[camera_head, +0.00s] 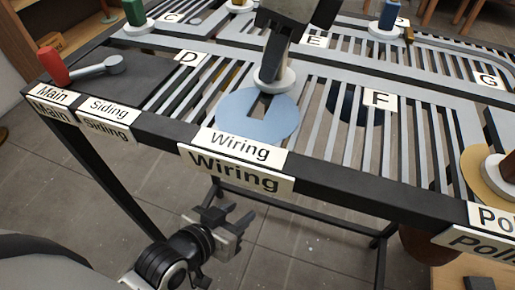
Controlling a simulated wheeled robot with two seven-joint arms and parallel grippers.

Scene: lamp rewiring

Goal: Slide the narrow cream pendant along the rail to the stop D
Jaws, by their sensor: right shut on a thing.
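My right gripper (272,72) comes in from the top and is shut on a handle mostly hidden by its fingers. A round white base (283,82) shows right under those fingers, at the back edge of the slotted light-blue disc (240,107) behind the Wiring label. The label D (188,59) lies on the rail table to the left of this gripper. I cannot make out a narrow cream pendant shade; what hangs under that base is hidden. My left gripper (238,226) is below and in front of the table, away from the rails; its jaw gap is unclear.
A red handle with a grey lever (90,69) is at the left corner. A green-handled carrier (137,18) stands near C and a blue-handled one (387,22) near the back right. A yellow disc (476,176) is at the right edge. A dark shade (350,103) shows below the slats.

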